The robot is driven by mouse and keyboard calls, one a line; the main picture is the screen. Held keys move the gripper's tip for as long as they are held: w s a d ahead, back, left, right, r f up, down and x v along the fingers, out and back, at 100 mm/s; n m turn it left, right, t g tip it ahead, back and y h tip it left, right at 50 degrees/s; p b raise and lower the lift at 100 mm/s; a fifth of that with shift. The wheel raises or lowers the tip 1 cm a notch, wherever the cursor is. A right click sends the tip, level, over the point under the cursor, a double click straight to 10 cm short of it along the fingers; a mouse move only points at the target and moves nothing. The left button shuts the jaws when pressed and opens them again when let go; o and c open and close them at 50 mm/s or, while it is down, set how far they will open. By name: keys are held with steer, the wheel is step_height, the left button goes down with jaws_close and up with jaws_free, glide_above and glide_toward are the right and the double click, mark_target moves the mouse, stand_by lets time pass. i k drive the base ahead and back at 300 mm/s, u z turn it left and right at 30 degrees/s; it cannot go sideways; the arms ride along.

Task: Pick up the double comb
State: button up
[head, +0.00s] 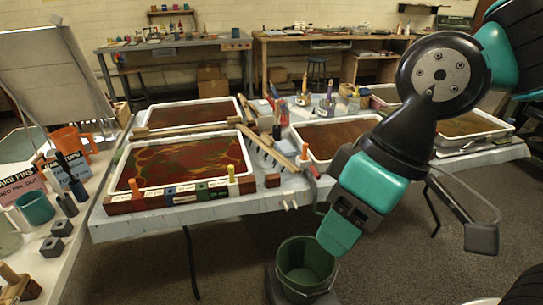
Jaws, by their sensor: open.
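Wooden comb-like tools lie among the trays, too small to say surely which is the double comb. One long wooden bar (268,149) lies diagonally between the front left tray and the right tray, with thin teeth or rods beside it. Another wooden bar (185,130) lies crosswise between the two left trays. My arm hangs down at the right, in front of the table. My gripper (340,234) is at its lower end, above and right of the green bucket, apart from the tools. It is open and holds nothing visible; its fingers are hard to make out.
The front left tray (115,181) has a row of labelled coloured blocks along its front. A green bucket (307,262) stands below the table's front edge. Open floor lies in front.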

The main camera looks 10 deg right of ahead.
mark_target(266, 143)
steer(key=z, duration=0.15)
steer(key=i, duration=0.95)
steer(key=u, duration=0.15)
